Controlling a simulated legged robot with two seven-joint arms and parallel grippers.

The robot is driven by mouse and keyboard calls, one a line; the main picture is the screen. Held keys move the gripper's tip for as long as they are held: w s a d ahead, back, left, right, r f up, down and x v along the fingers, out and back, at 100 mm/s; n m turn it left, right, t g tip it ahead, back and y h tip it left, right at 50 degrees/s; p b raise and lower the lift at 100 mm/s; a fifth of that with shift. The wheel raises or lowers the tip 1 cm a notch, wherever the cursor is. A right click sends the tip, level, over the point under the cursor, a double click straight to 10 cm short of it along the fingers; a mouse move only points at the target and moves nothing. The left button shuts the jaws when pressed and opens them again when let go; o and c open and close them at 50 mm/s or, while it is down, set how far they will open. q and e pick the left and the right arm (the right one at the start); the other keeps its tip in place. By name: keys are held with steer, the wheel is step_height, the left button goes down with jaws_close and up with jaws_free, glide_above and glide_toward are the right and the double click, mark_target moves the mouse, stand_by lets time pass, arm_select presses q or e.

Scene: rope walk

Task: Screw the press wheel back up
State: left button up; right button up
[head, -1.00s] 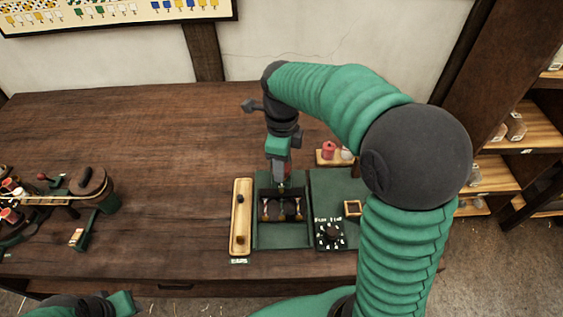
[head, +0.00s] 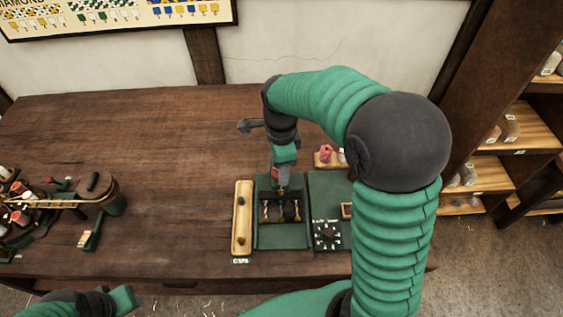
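The press (head: 281,207) is a small dark frame with brass-coloured parts, standing on a green base tray (head: 280,240) in the middle of the table. My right gripper (head: 283,187) points down at the top of the press from behind. The press wheel cannot be made out; the gripper and wrist cover that spot. The fingertips are too small and dark to tell whether they are shut on it. My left gripper (head: 124,299) shows partly at the bottom left edge, low and away from the press; its fingers cannot be made out.
A dial (head: 327,234) sits to the right. A small wooden stand with red and pale spools (head: 326,155) is behind. A round-topped machine (head: 95,185) stands left. Bare table lies between.

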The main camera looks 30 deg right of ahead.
steer(key=n+p, duration=0.3)
steer(key=n, duration=0.2)
steer(key=shift+a+r+n+p, duration=0.1)
steer(key=shift+n+p, duration=0.2)
steer(key=shift+p, duration=0.1)
steer(key=n+p, duration=0.3)
steer(key=n, duration=0.3)
steer(key=shift+p, duration=0.35)
steer(key=n+p, duration=0.1)
steer(key=n, duration=0.3)
steer(key=shift+p, duration=0.4)
steer(key=n+p, duration=0.1)
steer(key=n, duration=0.2)
steer(key=shift+n+p, duration=0.3)
steer(key=shift+p, duration=0.1)
steer(key=n, duration=0.1)
steer(key=n+p, duration=0.1)
steer(key=n, duration=0.1)
steer(key=n+p, duration=0.1)
steer(key=n, duration=0.1)
steer(key=shift+s+f, duration=0.1)
steer(key=shift+f, duration=0.15)
steer(key=shift+n, duration=0.4)
